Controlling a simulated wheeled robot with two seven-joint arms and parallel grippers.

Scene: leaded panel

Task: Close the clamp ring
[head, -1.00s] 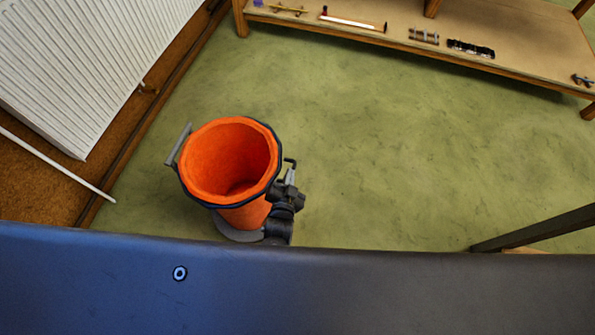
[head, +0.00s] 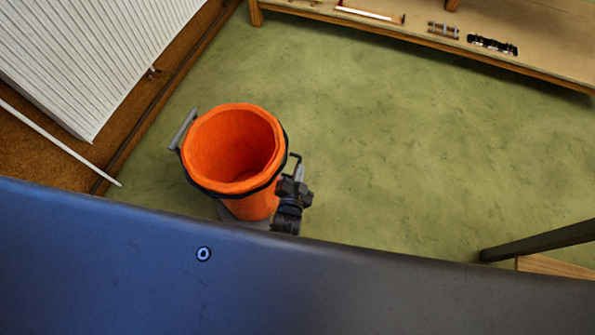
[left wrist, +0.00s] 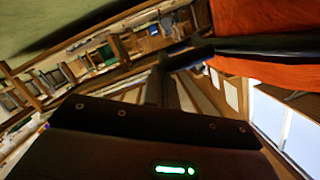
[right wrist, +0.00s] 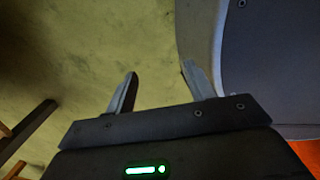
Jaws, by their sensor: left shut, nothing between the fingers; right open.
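An orange bin (head: 232,150) stands on the floor, open at the top, with a grey handle (head: 182,130) on its left. The dark clamp ring (head: 286,150) runs around it just below the rim; whether its ends meet is hidden. A thin dark bent piece (head: 295,157) sticks out at its right side. My left gripper (head: 299,172) is shut and empty at that side, close to the ring. In the left wrist view its fingers (left wrist: 171,86) are near a dark bar (left wrist: 188,55) beside the ring; contact is unclear. My right gripper (right wrist: 160,70) is open and empty, away from the bin.
A white radiator (head: 95,60) and a white pipe (head: 60,142) are at the left wall. A low wooden shelf (head: 555,65) with small tools stands at the back right. A dark beam (head: 540,240) is at lower right. The green floor (head: 400,140) between is clear.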

